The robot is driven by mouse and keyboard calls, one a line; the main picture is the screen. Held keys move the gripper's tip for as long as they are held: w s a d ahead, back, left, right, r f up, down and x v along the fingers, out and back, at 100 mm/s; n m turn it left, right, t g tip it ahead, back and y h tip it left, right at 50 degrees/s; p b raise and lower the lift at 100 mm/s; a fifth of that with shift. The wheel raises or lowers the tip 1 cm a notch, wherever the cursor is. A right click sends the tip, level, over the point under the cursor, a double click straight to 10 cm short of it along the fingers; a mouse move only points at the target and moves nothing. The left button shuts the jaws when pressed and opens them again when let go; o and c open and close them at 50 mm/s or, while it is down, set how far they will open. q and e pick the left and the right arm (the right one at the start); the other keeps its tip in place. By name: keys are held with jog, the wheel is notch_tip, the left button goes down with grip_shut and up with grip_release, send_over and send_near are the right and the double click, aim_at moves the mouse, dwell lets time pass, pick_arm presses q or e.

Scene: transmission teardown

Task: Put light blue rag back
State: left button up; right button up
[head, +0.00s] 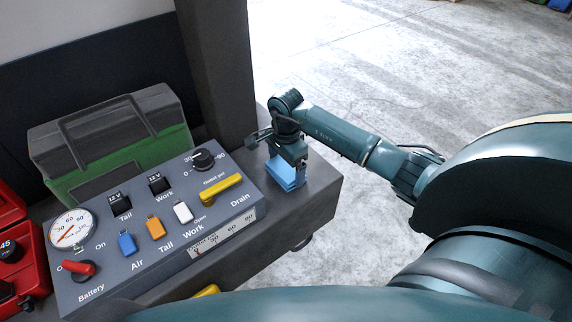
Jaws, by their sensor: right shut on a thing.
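The light blue rag (286,174) is in the head view, at the right end of the dark bench top, beside the control panel. It looks like a small folded block. My right gripper (292,158) is directly above it, pointing down, shut on its upper part. The rag's underside is at or just above the bench surface; I cannot tell whether it touches. My left gripper is not in view.
The grey control panel (150,275) with switches, gauge and yellow drain lever (221,187) lies left of the rag. A green and black case (110,140) stands behind it. A dark post (217,70) rises behind the bench (318,186). Red equipment (12,245) is far left.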

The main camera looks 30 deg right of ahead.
aim_at(286, 167)
jog(key=o, duration=0.7)
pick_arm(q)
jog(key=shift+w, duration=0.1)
pick_arm(e)
jog(key=shift+r, duration=0.1)
pick_arm(q)
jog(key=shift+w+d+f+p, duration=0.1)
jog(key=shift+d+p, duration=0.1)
jog(key=shift+p, duration=0.25)
pick_arm(e)
notch_tip(286, 167, up, 12)
jog(key=shift+f, duration=0.1)
